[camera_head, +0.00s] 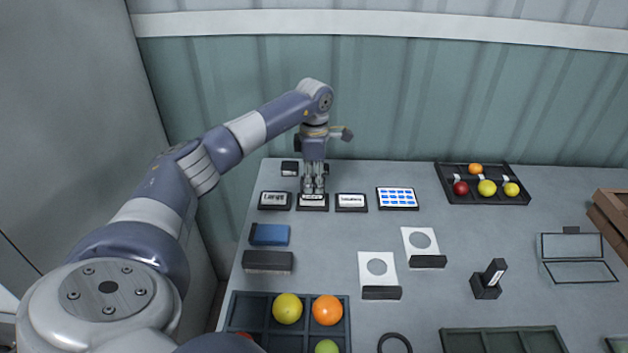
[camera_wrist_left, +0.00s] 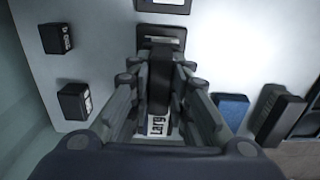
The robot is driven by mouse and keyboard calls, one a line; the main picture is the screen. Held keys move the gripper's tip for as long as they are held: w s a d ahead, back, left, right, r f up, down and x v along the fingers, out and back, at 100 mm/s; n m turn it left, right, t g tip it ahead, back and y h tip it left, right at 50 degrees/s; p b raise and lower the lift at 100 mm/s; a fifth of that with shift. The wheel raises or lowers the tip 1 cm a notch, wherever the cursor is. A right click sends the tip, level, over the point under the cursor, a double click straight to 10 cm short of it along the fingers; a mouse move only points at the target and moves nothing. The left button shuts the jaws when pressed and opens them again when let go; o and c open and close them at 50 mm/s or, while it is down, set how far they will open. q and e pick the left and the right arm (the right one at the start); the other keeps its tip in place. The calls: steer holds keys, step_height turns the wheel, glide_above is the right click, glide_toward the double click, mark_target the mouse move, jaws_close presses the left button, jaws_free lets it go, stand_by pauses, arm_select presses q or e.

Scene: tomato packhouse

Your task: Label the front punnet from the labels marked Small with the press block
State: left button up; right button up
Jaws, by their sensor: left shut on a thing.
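My left gripper (camera_head: 313,190) points down over the middle label holder (camera_head: 313,208), whose text I cannot read. In the left wrist view its fingers (camera_wrist_left: 158,95) are shut on a dark block (camera_wrist_left: 159,75), probably the press block. Whether the block touches the holder is hidden. The holder marked Large (camera_head: 274,207) stands left of the gripper; another label holder (camera_head: 351,208) stands right, its word too small to read. Two white panels with grey round patches, one in front (camera_head: 367,264) and one behind (camera_head: 411,236), have dark bars; whether they are punnets is unclear. My right gripper is out of view.
A blue block (camera_head: 269,235) and dark block (camera_head: 267,262) lie left. A fruit tray (camera_head: 340,345) and green tray (camera_head: 450,340) stand in front. A blue-marked sheet holder (camera_head: 398,207), fruit tray (camera_head: 445,188), black stand (camera_head: 485,291) and clear frame (camera_head: 575,261) lie right.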

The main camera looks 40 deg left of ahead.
arm_select(q)
steer(key=shift+f, duration=0.45)
stand_by(0.6)
steer(key=shift+f, duration=0.1)
stand_by(1.1)
step_height(320, 180, up, 7)
steer(key=p, duration=0.5)
steer(key=shift+p, duration=0.35)
stand_by(0.3)
